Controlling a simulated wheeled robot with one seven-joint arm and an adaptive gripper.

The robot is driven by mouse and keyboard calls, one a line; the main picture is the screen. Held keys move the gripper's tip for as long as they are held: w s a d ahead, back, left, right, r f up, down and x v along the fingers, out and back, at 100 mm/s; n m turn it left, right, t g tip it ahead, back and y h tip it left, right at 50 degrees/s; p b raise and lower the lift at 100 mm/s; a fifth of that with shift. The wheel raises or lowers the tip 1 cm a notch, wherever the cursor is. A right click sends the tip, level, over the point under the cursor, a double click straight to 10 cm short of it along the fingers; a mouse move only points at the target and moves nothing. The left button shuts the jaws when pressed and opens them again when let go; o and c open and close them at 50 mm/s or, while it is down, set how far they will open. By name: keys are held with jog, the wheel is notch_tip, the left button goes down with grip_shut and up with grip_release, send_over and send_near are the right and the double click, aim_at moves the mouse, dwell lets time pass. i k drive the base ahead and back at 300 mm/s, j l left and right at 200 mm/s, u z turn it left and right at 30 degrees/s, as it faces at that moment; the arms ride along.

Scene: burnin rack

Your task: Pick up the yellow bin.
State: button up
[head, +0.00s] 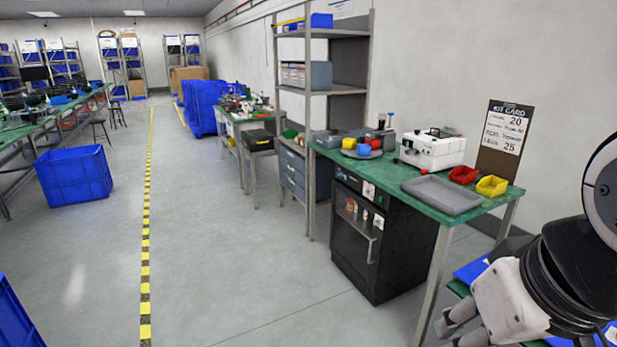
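A small open yellow bin (491,187) stands near the right end of the green bench (487,213), beside a red bin (463,175). A smaller yellow item (348,143) is farther back on the same bench, with a red and a blue one around a grey dish. My gripper (457,329) is at the bottom right, in front of and below the bench top, well apart from the yellow bin. Its fingers are partly cut off by the frame edge, and whether they are open is unclear. I see nothing held in them.
A grey tray (442,195) lies left of the bins at the bench's front edge. A white machine (432,151) and a kit card board (501,138) stand behind. A black cabinet (378,240) is under the bench.

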aim_at(491, 186)
jog(key=i+u, duration=0.25)
jog(key=i, duration=0.65)
jog(key=i+l+u, duration=0.1)
jog(key=i+u, duration=0.2)
jog(key=i, duration=0.6)
jog(key=i+z, duration=0.3)
jog(key=i, duration=0.15)
jog(key=i+j+z, duration=0.15)
jog(key=i+z, duration=0.2)
jog(key=i+l+z, duration=0.1)
jog(key=z, duration=0.35)
jog(key=i+z, duration=0.45)
jog(key=i+j+z, duration=0.1)
jog(key=z, duration=0.35)
jog(key=i+j+z, duration=0.1)
jog(key=z, duration=0.35)
jog(key=i+j+z, duration=0.15)
jog(key=i+z, duration=0.15)
